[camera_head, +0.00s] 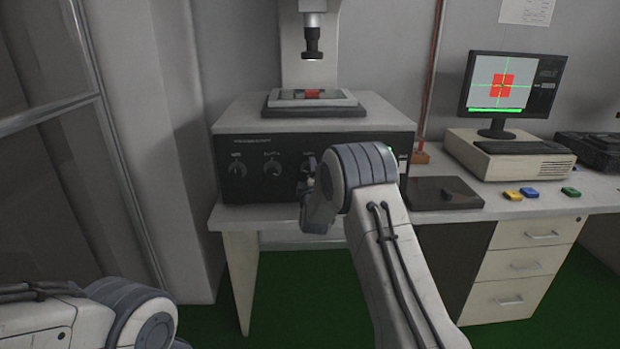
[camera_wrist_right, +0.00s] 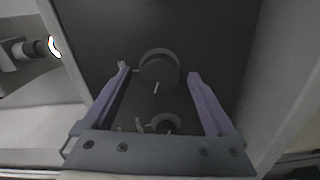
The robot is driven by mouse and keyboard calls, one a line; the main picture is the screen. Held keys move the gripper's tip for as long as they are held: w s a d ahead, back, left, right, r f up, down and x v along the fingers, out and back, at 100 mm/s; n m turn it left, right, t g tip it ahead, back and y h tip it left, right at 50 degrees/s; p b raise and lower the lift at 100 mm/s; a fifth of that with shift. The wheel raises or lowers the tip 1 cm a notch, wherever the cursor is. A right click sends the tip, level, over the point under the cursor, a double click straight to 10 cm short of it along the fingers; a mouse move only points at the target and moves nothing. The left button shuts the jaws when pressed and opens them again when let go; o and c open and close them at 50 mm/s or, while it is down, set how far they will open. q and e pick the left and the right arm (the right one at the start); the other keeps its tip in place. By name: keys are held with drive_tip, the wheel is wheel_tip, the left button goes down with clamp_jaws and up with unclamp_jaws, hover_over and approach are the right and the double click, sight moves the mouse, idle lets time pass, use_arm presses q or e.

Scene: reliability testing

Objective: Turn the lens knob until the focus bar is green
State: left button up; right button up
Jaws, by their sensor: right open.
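The machine's dark front panel (camera_head: 262,185) carries a row of round knobs, including one at the left (camera_head: 237,169) and one in the middle (camera_head: 272,166). My right gripper (camera_head: 308,182) is at the panel, right of these, partly hidden by my own arm. In the right wrist view, its open purple fingers (camera_wrist_right: 158,74) point at the panel, with a large round knob (camera_wrist_right: 160,68) between their tips. Whether they touch it cannot be told. The monitor (camera_head: 511,93) shows a red square, green cross lines and a green bar (camera_head: 495,109) along the bottom. My left gripper is out of view.
A lens tube (camera_head: 313,42) hangs above a stage (camera_head: 313,103) with a red sample. A dark flat pad (camera_head: 443,193) lies right of the machine. A beige computer case (camera_head: 510,157) and several small coloured blocks stand farther right on the desk.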

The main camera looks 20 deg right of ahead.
drive_tip(key=v, duration=1)
drive_tip(key=shift+s, duration=0.2)
idle(0.6)
